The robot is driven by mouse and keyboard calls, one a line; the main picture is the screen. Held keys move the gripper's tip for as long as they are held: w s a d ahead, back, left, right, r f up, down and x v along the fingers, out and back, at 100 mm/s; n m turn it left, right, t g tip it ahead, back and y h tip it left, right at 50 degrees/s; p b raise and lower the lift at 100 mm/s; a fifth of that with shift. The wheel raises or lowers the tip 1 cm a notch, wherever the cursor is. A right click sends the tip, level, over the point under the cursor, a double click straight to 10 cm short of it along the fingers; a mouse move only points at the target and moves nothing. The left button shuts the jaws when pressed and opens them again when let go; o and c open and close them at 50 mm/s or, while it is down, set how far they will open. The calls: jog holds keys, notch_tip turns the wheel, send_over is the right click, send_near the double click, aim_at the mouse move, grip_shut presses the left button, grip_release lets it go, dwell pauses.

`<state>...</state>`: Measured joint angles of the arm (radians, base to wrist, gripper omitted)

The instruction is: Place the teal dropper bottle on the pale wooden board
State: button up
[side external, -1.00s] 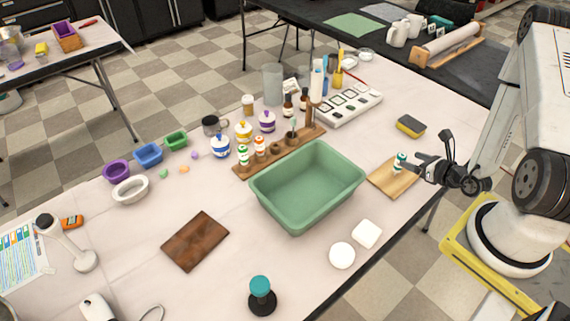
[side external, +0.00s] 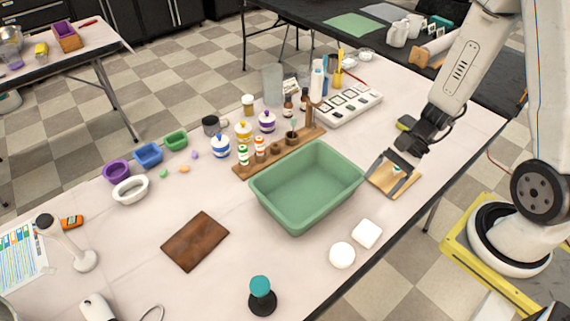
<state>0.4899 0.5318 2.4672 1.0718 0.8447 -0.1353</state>
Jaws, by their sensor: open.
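The teal dropper bottle (side external: 396,170) stands on the pale wooden board (side external: 411,180) to the right of the green tub. Only a small teal and white part of it shows; my gripper hides the rest. My gripper (side external: 387,186) is over the board, its two dark fingers spread apart and pointing down towards the lower left. The bottle shows in the gap between the fingers. I cannot tell whether either finger touches it.
The green tub (side external: 307,187) is close to the left of the board. A wooden rack (side external: 279,150) with small bottles stands behind it. White soaps (side external: 367,234) lie in front, near the table edge.

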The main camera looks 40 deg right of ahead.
jog(key=w+r+n+h, duration=0.1)
jog(key=r+n+h, duration=0.2)
jog(key=n, duration=0.5)
jog(key=w+r+n+t+h, duration=0.1)
jog(key=w+r+n+h, duration=0.1)
jog(key=r+n+h, duration=0.2)
jog(key=n+h, duration=0.2)
jog(key=n, duration=0.1)
jog(key=shift+w+r+n+t, duration=0.3)
jog(key=shift+n, duration=0.1)
